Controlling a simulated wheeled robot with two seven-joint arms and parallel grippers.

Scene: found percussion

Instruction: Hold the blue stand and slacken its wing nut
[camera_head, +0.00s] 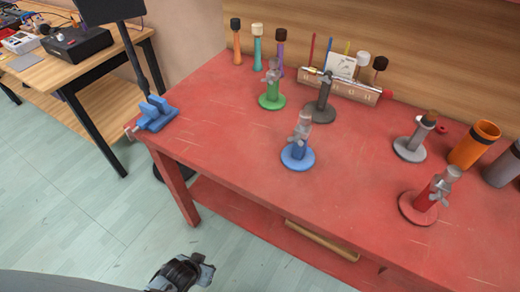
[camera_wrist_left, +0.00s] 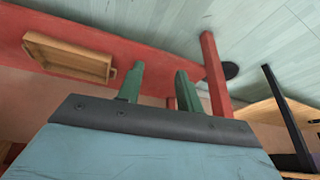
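The blue stand (camera_head: 297,156) is upright on the red table, near its front edge in the middle of the head view. It has a round base, a short blue post and a greyish upper part. A small grey wing nut (camera_head: 294,139) seems to show at the post's side, too small to tell its turn. My left gripper (camera_wrist_left: 160,84) has two green fingers apart with nothing between them. In the head view my left arm's end is low at the bottom edge, in front of and below the table, well away from the stand. My right gripper is in no view.
Green (camera_head: 271,100), dark grey (camera_head: 319,110), light grey (camera_head: 410,148) and red (camera_head: 419,208) stands share the red table (camera_head: 222,130). A blue clamp (camera_head: 155,115) is on its left corner. An orange cup (camera_head: 473,146) stands right. A wooden tray (camera_wrist_left: 66,56) is under the table.

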